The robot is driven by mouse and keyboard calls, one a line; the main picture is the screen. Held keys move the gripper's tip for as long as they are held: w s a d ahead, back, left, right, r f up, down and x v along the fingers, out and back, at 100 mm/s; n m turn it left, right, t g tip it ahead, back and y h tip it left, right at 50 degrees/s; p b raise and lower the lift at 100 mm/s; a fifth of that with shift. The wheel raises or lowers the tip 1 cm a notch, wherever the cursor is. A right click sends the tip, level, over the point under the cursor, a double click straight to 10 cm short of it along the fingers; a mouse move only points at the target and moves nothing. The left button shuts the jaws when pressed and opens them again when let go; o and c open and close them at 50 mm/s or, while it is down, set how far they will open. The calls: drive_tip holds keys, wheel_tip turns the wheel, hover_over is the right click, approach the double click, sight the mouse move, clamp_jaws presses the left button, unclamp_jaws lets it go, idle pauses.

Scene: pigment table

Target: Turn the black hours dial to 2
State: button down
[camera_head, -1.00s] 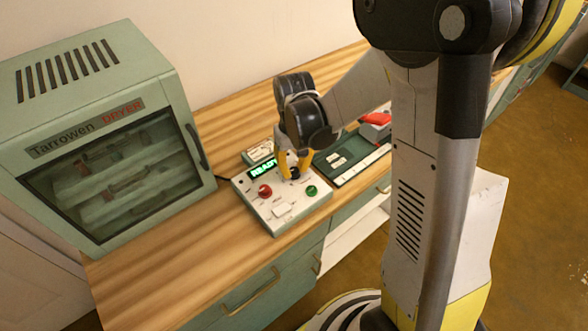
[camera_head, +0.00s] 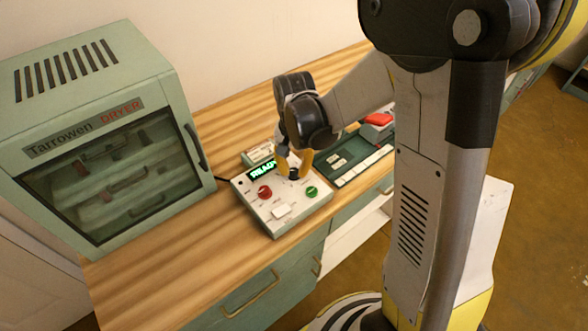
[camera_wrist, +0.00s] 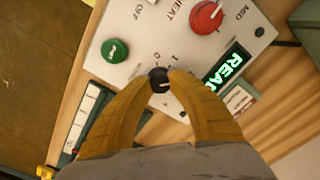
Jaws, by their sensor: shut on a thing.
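The black hours dial (camera_wrist: 159,79) sits on the light control box, with the printed marks 0 and 1 showing beside it in the wrist view. Other marks around it are hidden by my fingers. My gripper (camera_wrist: 160,84) is shut on the dial, its two yellow fingers on either side of it. In the head view the dial (camera_head: 293,174) shows dark between the fingertips of my gripper (camera_head: 294,170). The control box (camera_head: 268,215) also carries a green lit display (camera_head: 263,169), partly covered by a finger, whose visible letters start "REA".
The green dryer (camera_head: 100,140) stands to the left. A dark green tray (camera_head: 345,153) and a red item (camera_head: 377,119) lie to the right. Bare wood lies in front of the dryer.

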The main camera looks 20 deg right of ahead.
sight(294, 171)
idle(0.3)
drive_tip(key=c, duration=1.2)
unclamp_jaws()
drive_tip(key=shift+r, duration=0.1)
wheel_tip(294, 171, up, 12)
drive_tip(key=shift+f, duration=0.1)
drive_tip(key=s+r+n+t, duration=0.1)
drive_tip(key=s+t, duration=0.1)
drive_tip(key=s, duration=0.2)
drive_tip(key=s+r+n+t, duration=0.2)
drive_tip(key=s, duration=0.2)
drive_tip(key=s+r+n+t, duration=0.1)
drive_tip(key=s+n+t, duration=0.1)
drive_tip(key=s, duration=0.3)
drive_tip(key=shift+r+t, duration=0.35)
drive_tip(key=shift+t, duration=0.25)
